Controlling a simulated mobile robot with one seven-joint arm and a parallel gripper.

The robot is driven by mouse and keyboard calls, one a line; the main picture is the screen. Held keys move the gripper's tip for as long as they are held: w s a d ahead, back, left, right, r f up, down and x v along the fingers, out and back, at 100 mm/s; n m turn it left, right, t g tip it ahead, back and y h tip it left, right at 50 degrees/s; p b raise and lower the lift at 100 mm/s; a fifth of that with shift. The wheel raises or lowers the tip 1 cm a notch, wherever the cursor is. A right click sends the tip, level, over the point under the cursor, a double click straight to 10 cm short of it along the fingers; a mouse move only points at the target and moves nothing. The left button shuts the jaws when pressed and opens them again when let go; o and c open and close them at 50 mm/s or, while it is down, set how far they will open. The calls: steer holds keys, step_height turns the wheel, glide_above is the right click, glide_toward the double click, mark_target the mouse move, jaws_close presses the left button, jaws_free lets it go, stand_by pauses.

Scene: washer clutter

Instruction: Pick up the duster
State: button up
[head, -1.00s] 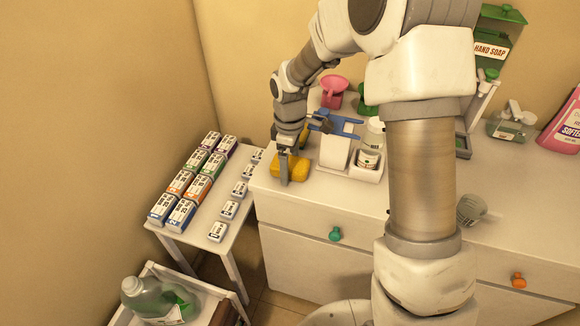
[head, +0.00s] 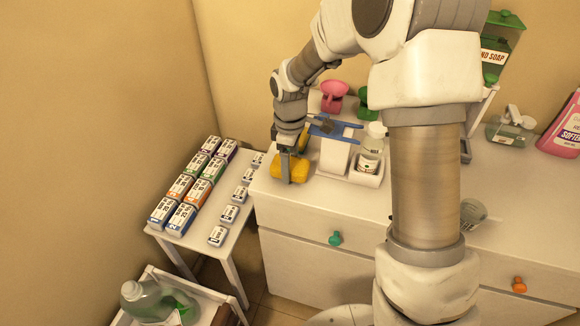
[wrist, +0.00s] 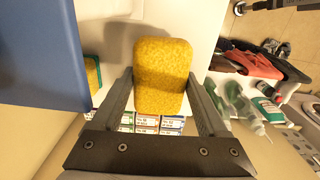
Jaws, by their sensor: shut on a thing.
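A yellow, rough-textured block (head: 299,170) is at the left end of the white cabinet top; it looks like the duster. My gripper (head: 286,167) points down over it. In the wrist view the yellow block (wrist: 162,75) sits between the two fingers of my gripper (wrist: 163,85), one along each long side, and they are shut on it. I cannot tell whether its underside touches the cabinet top. A second yellow piece with a green layer (wrist: 93,72) shows at the left of the wrist view, partly hidden by a blue surface.
A white holder with a blue top (head: 334,130) stands close right of my gripper, with a white bottle (head: 371,148) beside it. Pink (head: 333,92) and green scoops are behind. A low side table with several small boxes (head: 188,190) is left of the cabinet.

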step_height(320, 180, up, 17)
steer(key=p, duration=0.1)
steer(key=shift+f+p, duration=0.15)
steer(key=shift+p, duration=0.25)
steer(key=o, duration=0.7)
steer(key=shift+c, duration=0.2)
steer(key=c, duration=0.5)
